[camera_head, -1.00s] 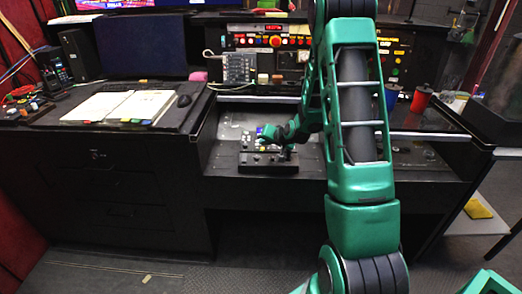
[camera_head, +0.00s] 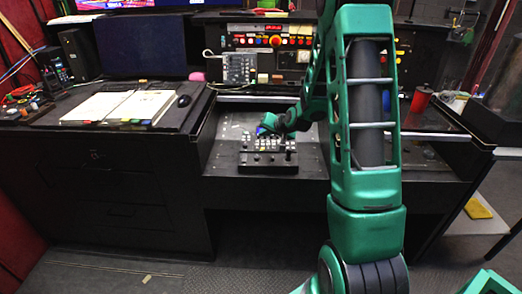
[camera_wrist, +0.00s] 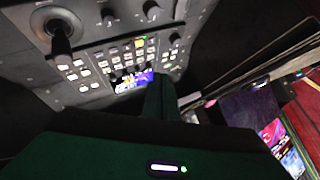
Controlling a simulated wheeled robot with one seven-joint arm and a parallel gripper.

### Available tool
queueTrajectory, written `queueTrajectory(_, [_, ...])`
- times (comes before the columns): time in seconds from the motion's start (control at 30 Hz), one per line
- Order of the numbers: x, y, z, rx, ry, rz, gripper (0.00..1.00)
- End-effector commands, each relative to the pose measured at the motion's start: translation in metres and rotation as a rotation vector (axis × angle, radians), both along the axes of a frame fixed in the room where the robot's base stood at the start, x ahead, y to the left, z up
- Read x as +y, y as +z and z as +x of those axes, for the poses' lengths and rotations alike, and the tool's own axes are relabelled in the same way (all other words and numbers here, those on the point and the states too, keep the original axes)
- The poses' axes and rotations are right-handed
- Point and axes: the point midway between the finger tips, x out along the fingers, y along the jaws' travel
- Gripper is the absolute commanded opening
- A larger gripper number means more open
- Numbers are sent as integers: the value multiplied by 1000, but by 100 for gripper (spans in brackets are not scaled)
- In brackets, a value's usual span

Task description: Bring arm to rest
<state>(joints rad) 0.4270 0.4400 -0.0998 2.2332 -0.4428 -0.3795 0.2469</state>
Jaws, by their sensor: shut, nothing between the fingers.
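The black control panel (camera_head: 268,160) with small buttons and knobs lies on the lowered middle part of the desk. In the wrist view the panel (camera_wrist: 95,52) shows a black joystick, rows of white buttons, a lit yellow button and a small blue screen. My gripper (camera_head: 266,128) is green and is at the panel's far edge in the head view, apparently above it. In the wrist view my gripper (camera_wrist: 162,82) is shut, with nothing seen in it, close to the screen. The gap to the panel cannot be told.
An open book (camera_head: 118,106) and a black mouse (camera_head: 184,100) lie on the desk at left. A console (camera_head: 268,42) with colored buttons stands behind. A red cup (camera_head: 420,100) stands at right. The air above the desk's middle is free left of my arm.

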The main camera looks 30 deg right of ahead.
Motion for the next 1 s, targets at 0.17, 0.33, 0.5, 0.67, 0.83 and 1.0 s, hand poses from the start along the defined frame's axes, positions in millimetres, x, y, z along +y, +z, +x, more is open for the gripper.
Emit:
queueTrajectory(0.17, [0, 0, 0, 0, 0, 0, 0])
queueTrajectory(0.33, [0, 0, 0, 0, 0, 0, 0])
queueTrajectory(0.5, [0, 0, 0, 0, 0, 0, 0])
queueTrajectory(0.67, [0, 0, 0, 0, 0, 0, 0])
queueTrajectory(0.83, [3, 7, -11, 34, 16, -21, 0])
queueTrajectory(1.0, [11, 27, -55, 157, 60, -81, 0])
